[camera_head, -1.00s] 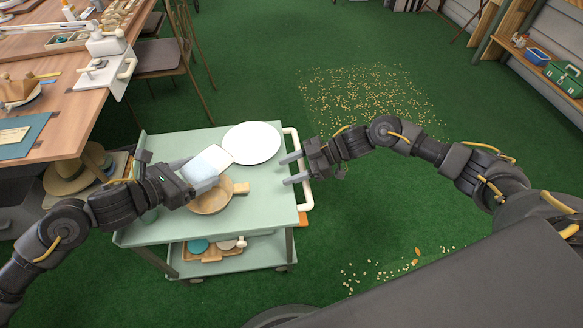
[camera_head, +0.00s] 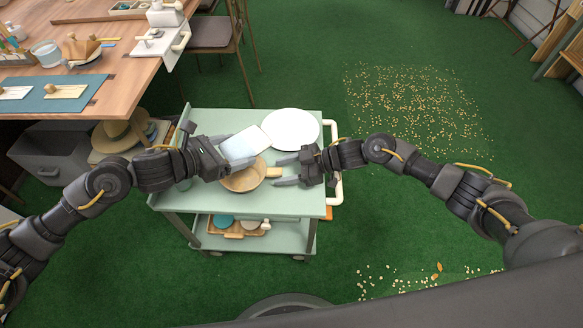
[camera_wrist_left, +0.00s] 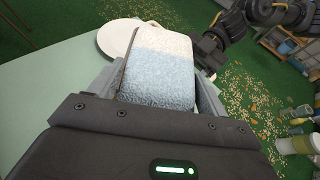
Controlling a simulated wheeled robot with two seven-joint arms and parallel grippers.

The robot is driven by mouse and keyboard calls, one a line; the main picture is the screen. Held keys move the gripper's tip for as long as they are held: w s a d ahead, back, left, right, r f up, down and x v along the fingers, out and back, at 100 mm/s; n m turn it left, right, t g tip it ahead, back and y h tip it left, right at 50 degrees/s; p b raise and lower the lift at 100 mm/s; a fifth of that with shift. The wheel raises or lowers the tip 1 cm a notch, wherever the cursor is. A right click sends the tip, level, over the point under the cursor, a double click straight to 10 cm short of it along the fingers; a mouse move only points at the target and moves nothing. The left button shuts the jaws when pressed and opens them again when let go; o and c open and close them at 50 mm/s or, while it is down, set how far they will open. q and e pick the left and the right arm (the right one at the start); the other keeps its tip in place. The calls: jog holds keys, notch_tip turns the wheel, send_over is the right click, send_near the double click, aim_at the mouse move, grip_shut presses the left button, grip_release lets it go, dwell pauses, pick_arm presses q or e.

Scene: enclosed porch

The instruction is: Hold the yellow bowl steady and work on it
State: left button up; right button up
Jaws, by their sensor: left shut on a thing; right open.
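A tan-yellow bowl (camera_head: 243,181) with a short handle (camera_head: 273,172) pointing right sits on the pale green cart top (camera_head: 233,204). My left gripper (camera_head: 226,152) is shut on a sponge-like block (camera_head: 246,145), white and light blue. The block is over the bowl's far rim; I cannot tell if they touch. In the left wrist view the block (camera_wrist_left: 160,75) sits between the fingers and the bowl is hidden. My right gripper (camera_head: 277,171) is open at the bowl's right, its fingertips on either side of the handle's end.
A round white plate (camera_head: 292,129) lies on the cart behind the bowl. The cart's white push rail (camera_head: 337,188) is on its right side. A wooden workbench (camera_head: 120,75) stands at the left. Small yellowish bits (camera_head: 415,105) are scattered on the green floor.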

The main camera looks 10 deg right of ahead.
jog(key=c, duration=1.1)
dwell(0.4)
